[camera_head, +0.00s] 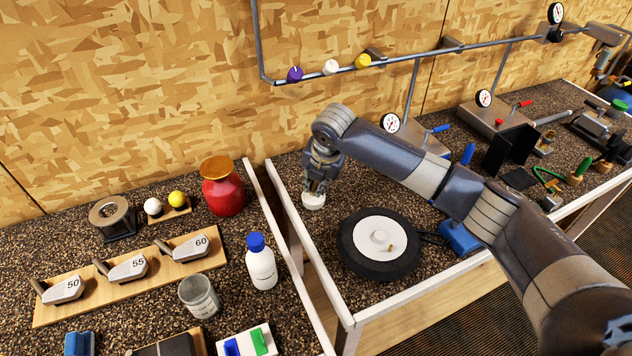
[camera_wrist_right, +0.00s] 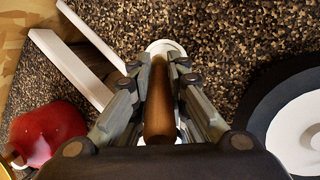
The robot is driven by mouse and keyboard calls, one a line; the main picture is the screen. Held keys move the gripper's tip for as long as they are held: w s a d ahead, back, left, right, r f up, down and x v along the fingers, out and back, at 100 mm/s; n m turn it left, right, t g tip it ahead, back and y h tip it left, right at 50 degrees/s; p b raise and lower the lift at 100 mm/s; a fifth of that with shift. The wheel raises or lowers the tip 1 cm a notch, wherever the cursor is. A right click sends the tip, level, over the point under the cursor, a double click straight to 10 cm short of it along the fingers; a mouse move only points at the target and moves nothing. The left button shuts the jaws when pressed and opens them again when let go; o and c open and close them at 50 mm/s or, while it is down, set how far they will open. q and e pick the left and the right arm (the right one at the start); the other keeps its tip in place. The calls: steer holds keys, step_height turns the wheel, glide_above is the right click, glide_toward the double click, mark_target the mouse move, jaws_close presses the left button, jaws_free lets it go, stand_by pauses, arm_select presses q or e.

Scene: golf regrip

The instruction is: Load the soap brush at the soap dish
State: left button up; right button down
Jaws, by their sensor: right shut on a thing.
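My right gripper (camera_head: 318,188) is shut on the brown wooden handle of the brush, in the middle of the right wrist view (camera_wrist_right: 160,95). The brush handle (camera_wrist_right: 160,110) runs between the two fingers. My left gripper is not in view.
A black round pad with a white centre (camera_head: 350,248) lies right of the dish. A white bench edge (camera_head: 290,235) runs to the left. Beyond it are a red jar (camera_head: 222,187), a white bottle with a blue cap (camera_head: 261,268) and a grey cup (camera_head: 199,297).

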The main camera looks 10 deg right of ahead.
steer(key=shift+f, duration=0.5)
stand_by(0.8)
steer(key=shift+s+f+p, duration=0.1)
steer(key=shift+p, duration=0.2)
stand_by(1.8)
step_height(320, 180, up, 7)
steer(key=p, duration=0.7)
stand_by(0.6)
stand_by(0.3)
